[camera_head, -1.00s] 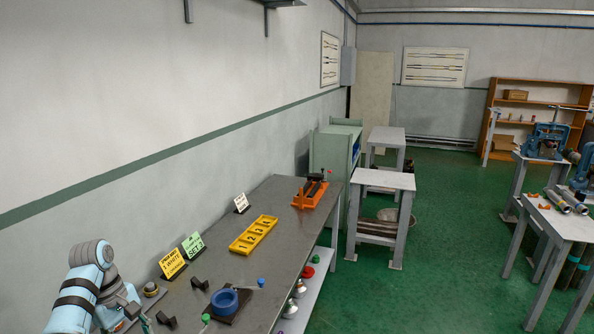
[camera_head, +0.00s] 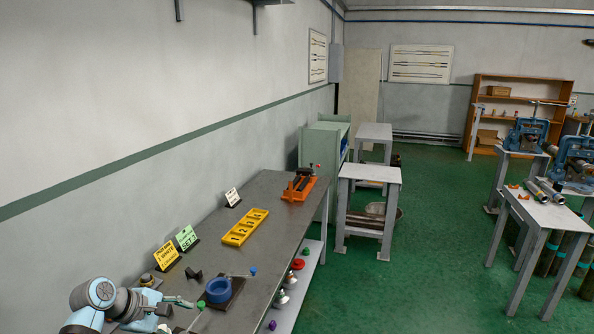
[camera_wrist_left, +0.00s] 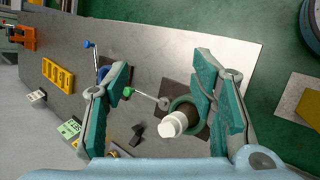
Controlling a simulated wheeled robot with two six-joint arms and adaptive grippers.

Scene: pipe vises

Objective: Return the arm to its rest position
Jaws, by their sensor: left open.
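My left arm (camera_head: 100,295) comes in at the bottom left of the head view, low over the near end of the grey workbench (camera_head: 262,215). My left gripper (camera_head: 180,302) reaches right, beside the blue ring (camera_head: 218,290) on its dark plate. In the left wrist view, the left gripper (camera_wrist_left: 160,78) has its two teal fingers wide apart with nothing gripped. A white-ended dark cylinder in a teal ring (camera_wrist_left: 176,123) shows below, between the fingers; I see no contact. My right gripper is not in view.
A yellow tray (camera_head: 244,227), an orange tool holder (camera_head: 299,187), sign cards (camera_head: 187,238) and a black block (camera_head: 193,273) stand on the bench. A wall runs along the left. Green floor (camera_head: 400,270) is free right of the bench.

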